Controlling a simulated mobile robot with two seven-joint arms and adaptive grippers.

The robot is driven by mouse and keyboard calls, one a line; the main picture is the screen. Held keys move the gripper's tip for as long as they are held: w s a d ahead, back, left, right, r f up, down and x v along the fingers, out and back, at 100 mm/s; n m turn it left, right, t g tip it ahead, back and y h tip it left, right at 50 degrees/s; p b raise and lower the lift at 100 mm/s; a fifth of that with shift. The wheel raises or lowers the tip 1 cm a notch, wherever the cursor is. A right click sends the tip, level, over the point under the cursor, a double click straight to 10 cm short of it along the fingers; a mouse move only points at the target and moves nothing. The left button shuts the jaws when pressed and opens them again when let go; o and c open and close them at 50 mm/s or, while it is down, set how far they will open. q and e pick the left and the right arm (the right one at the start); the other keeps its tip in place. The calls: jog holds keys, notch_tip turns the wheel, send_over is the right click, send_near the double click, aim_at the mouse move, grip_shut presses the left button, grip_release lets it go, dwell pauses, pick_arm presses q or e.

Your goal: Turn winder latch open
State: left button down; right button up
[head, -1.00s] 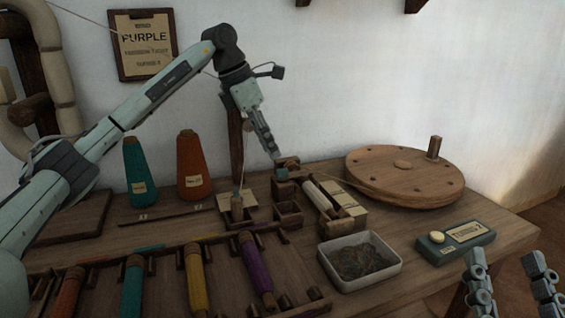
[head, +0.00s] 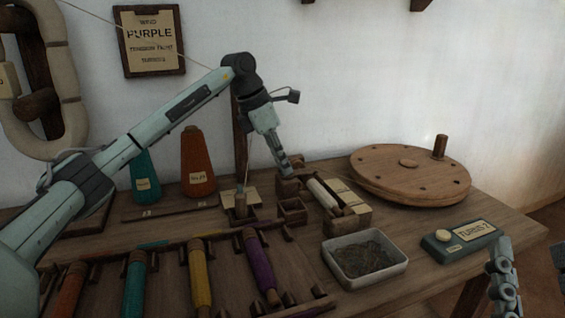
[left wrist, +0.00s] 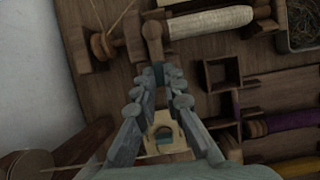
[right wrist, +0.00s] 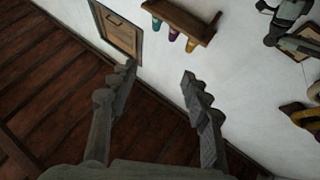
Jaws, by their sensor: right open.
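The winder (head: 335,197), with a pale bobbin lying on it, sits on the bench left of a round wooden disc. In the left wrist view the pale bobbin (left wrist: 210,21) runs across the top, and a short wooden lever (left wrist: 154,40), which looks like the latch, stands at its left end. My left gripper (head: 289,174) points down at that end. In its wrist view the fingertips (left wrist: 163,76) are close together at the lever's lower end. Whether they grip it is unclear. My right gripper (right wrist: 158,72) is open and empty, away from the winder; it also shows at the head view's lower right.
The wooden disc with a peg (head: 410,174) stands right of the winder. A pale tray (head: 364,260) and a teal box (head: 459,242) sit in front. A rack holds coloured bobbins (head: 200,273). An orange cone (head: 198,165) stands behind. Small wooden boxes (head: 292,211) crowd the winder's left side.

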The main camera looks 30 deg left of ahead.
dwell(0.3)
